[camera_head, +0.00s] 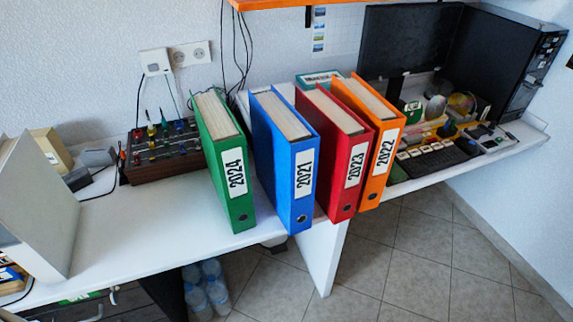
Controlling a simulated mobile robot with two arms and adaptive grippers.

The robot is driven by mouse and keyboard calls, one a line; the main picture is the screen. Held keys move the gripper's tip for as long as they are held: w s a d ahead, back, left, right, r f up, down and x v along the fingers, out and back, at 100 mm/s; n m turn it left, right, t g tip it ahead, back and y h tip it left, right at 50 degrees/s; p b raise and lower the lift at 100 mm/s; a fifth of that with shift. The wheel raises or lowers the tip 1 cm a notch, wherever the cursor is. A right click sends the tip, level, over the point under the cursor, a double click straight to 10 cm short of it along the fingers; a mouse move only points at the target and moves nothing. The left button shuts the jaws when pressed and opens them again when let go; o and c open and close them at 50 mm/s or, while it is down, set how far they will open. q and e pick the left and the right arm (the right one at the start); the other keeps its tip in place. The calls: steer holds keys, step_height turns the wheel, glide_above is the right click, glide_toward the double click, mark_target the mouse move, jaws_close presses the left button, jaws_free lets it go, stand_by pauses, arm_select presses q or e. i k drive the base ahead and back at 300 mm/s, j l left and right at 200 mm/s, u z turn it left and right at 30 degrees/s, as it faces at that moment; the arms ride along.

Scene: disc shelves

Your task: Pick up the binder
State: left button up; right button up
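Several ring binders stand upright in a row on the white desk in the head view, spines facing me. From left to right they are a green binder labelled 2024 (234,191), a blue binder labelled 2021 (300,205), a red binder labelled 2023 (346,192) and an orange binder labelled 2022 (381,174). Each has a white label and a finger hole low on the spine. Narrow gaps show between some of them. Neither my left nor my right gripper is in view.
The white desk (130,235) has free room left of the green binder. A brown box with coloured knobs (160,160) stands behind. A keyboard (437,162), monitor (405,40) and black computer case (510,60) are at right. Bottles (205,290) stand below. An orange shelf (270,4) hangs above.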

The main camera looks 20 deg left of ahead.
mark_target(285, 147)
steer(key=k+j+z, duration=0.2)
steer(key=j+z, duration=0.15)
steer(key=k+j+z, duration=0.65)
steer(key=i+j, duration=0.1)
